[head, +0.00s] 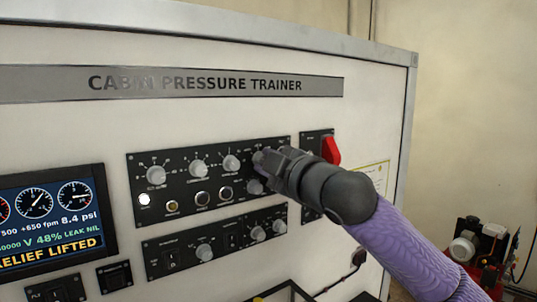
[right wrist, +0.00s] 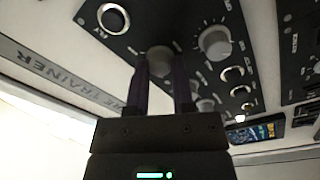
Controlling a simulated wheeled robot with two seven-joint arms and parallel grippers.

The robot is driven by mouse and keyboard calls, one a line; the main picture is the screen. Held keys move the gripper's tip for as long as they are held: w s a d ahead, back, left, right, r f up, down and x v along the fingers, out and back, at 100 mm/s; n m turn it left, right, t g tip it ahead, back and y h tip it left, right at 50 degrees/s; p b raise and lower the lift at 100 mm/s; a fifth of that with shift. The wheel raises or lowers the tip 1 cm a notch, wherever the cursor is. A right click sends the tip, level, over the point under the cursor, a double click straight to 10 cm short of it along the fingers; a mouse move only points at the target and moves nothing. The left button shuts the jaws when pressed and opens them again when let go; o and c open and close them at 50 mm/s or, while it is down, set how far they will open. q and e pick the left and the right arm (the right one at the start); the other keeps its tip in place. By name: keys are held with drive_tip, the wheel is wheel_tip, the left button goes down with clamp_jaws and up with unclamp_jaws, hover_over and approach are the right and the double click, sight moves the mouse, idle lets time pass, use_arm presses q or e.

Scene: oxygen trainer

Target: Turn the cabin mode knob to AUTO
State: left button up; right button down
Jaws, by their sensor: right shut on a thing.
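The upper black panel (head: 235,202) carries a row of grey knobs, with round buttons below. My right gripper (head: 266,160) reaches in from the right and is shut on the knob at the right end of the top row. In the right wrist view, the two dark fingers (right wrist: 162,88) stand on either side of this grey knob (right wrist: 160,58). The head view mostly hides the knob behind the gripper, and I cannot read its label or setting. My left gripper is not in view.
A red switch handle (head: 331,151) sits just right of my right gripper. A lower panel (head: 190,252) has more knobs and switches. A lit display (head: 45,222) at left reads "RELIEF LIFTED". Red machinery (head: 475,248) stands on the floor at right.

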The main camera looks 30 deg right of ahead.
drive_tip(key=shift+n, duration=0.3)
drive_tip(key=shift+c, duration=2.4)
unclamp_jaws()
drive_tip(key=s+d+b, duration=0.1)
drive_tip(key=s+b, duration=0.3)
drive_tip(key=s, duration=0.5)
drive_tip(key=shift+s+d+f+b, duration=0.2)
drive_tip(key=shift+s+f+b, duration=0.05)
drive_tip(key=shift+s+b, duration=0.15)
